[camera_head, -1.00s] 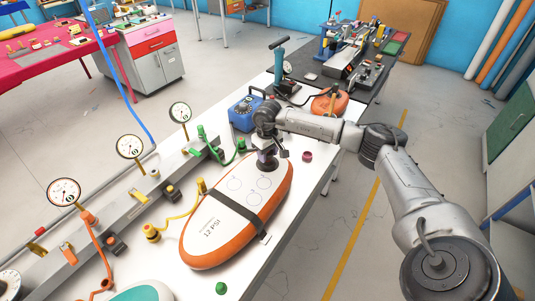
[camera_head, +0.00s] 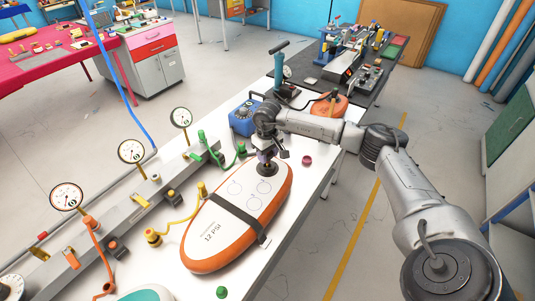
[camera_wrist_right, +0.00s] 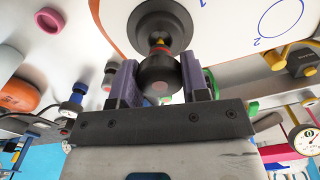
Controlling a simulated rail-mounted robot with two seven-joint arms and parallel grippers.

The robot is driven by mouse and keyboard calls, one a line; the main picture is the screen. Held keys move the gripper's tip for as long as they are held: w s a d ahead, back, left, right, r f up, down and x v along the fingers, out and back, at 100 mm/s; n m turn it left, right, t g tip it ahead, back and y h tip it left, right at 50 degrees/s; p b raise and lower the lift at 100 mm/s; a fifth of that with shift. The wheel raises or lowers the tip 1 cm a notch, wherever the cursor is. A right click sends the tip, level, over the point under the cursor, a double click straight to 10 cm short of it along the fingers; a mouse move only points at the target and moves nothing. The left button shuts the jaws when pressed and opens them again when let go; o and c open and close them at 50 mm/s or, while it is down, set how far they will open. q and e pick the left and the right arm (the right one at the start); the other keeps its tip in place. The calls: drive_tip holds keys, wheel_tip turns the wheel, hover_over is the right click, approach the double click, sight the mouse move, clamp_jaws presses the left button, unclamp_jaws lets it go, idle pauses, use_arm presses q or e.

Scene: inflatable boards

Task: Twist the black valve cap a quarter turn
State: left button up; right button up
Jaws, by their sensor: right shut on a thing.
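A white inflatable board with an orange edge (camera_head: 228,222) lies flat on the white bench, marked "12 PSI" and crossed by a dark strap. The black valve cap (camera_wrist_right: 160,76) sits above a round dark flange (camera_wrist_right: 160,20) on the board; a red and yellow band shows between them. My right gripper (camera_wrist_right: 158,88) has one purple-grey finger on each side of the cap and is shut on it. In the head view my right gripper (camera_head: 267,156) is at the board's far end, where the cap is mostly hidden. My left gripper is in neither view.
A magenta cap (camera_head: 307,160) and a green cap (camera_head: 222,292) lie loose on the bench. A blue pump box (camera_head: 242,118) and an orange item (camera_head: 327,105) stand beyond the gripper. Gauges (camera_head: 131,152) and hoses line the left rail.

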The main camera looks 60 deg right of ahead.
drive_tip(key=shift+r+p, duration=0.55)
drive_tip(key=shift+r, duration=0.35)
drive_tip(key=shift+r+p, duration=0.7)
drive_tip(key=shift+r, duration=0.35)
